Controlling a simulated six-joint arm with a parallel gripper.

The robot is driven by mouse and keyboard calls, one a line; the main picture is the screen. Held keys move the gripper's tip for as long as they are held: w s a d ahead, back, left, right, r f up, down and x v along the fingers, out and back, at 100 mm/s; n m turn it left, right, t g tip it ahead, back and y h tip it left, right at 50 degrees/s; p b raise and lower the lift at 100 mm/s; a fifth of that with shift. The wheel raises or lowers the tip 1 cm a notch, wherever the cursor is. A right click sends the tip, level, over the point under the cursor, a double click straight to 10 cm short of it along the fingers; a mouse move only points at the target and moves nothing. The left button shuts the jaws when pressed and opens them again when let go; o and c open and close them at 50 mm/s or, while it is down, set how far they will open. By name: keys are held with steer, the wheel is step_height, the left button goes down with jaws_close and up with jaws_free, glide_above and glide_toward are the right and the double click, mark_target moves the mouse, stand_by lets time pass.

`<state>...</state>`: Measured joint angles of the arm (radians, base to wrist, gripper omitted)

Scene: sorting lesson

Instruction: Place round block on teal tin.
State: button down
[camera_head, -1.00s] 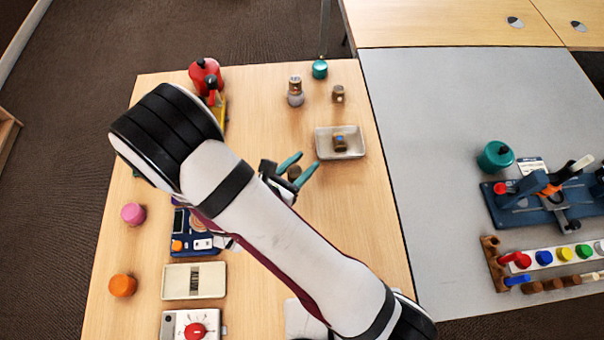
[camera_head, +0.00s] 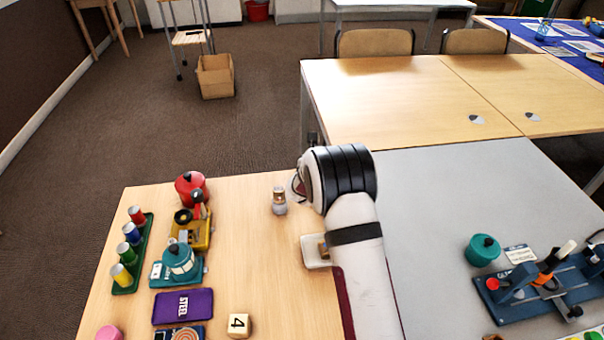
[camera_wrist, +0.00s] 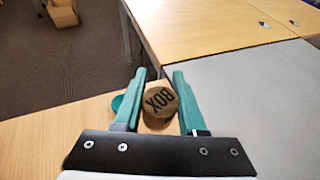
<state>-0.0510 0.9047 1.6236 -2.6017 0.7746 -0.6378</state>
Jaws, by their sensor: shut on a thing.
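The round block (camera_wrist: 160,104) is a brown disc with the word "BOX" on its face. It sits between the two teal fingers of my gripper (camera_wrist: 158,98) in the wrist view, and they are shut on it. A small teal thing (camera_wrist: 117,103), probably the teal tin, shows at the wood table's far end in the wrist view, left of the block and partly hidden by the left finger. In the head view, my arm hides the gripper, the block and that end of the table.
A grey-and-brown shaker (camera_head: 279,201) stands left of my arm. A pale tray (camera_head: 315,252) is partly behind the arm. A larger teal pot (camera_head: 482,251) stands on the grey table. A red pot (camera_head: 191,187) and learning boards line the left side.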

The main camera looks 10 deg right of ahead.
steer(key=w+d+r, duration=0.2)
steer(key=d, duration=0.3)
steer(key=shift+y, duration=0.3)
steer(key=shift+w+a+f, duration=1.1)
steer(key=shift+a+f, duration=0.35)
steer(key=shift+f, duration=0.4)
steer(key=shift+w+a+f, duration=1.1)
steer(key=shift+a+f, duration=0.3)
steer(key=shift+f, duration=0.45)
steer(key=shift+w+a+f, duration=1.1)
steer(key=shift+a+f, duration=0.35)
steer(key=shift+f, duration=0.4)
steer(key=shift+c, duration=2.4)
jaws_free()
